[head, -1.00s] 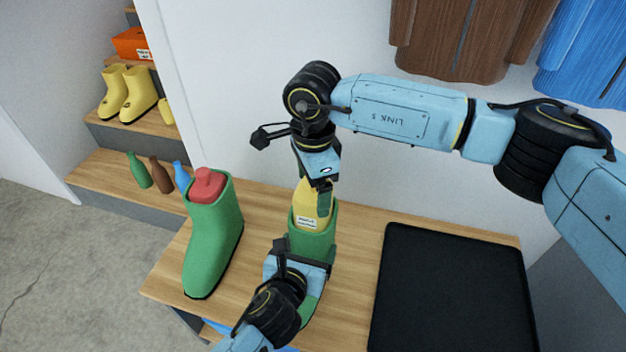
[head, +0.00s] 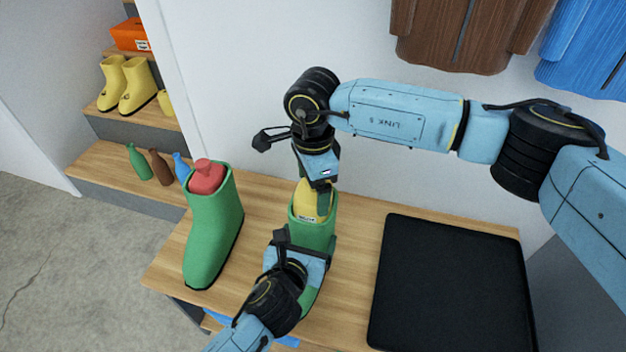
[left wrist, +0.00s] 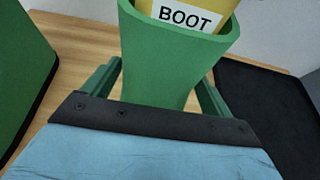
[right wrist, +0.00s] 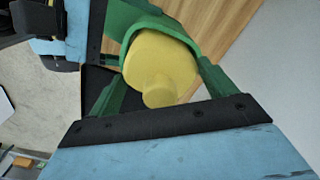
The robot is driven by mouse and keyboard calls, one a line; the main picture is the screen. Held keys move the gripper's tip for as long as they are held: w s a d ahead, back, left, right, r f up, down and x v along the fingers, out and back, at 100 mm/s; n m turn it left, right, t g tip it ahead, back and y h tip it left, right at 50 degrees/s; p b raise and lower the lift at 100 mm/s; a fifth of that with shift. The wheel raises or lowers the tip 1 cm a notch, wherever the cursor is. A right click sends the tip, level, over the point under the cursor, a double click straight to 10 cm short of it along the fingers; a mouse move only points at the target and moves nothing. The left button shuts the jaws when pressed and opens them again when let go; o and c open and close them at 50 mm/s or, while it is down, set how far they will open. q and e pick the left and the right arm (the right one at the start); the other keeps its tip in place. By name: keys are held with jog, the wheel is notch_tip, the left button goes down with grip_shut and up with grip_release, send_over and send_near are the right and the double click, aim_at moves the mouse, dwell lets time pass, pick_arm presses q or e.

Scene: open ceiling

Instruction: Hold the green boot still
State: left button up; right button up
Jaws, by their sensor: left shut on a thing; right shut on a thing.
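A green boot (head: 316,236) stands on the wooden bench in the middle of the head view. My left gripper (head: 303,243) is shut on its shaft, one finger on each side, as the left wrist view shows on the boot (left wrist: 160,75). A yellow insert (head: 307,201) with a white "BOOT" label sits partly inside the boot's opening, its top sticking out. My right gripper (head: 321,186) is shut on the insert's upper end from above. The right wrist view shows the insert's rounded body and knob (right wrist: 160,75) between the fingers. The boot's toe is partly hidden by my left arm.
A second green boot (head: 211,235) with a red insert (head: 207,177) stands left on the bench (head: 350,235). A black tray (head: 455,290) lies right. Small green, brown and blue bottles (head: 160,167) and yellow boots (head: 125,85) are on the steps behind left.

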jog(key=shift+f, duration=1.15)
jog(key=o, duration=1.2)
jog(key=shift+c, duration=0.2)
notch_tip(320, 180, up, 12)
jog(key=shift+r, duration=0.1)
pick_arm(q)
jog(key=o, duration=1.1)
jog(key=shift+s, duration=0.1)
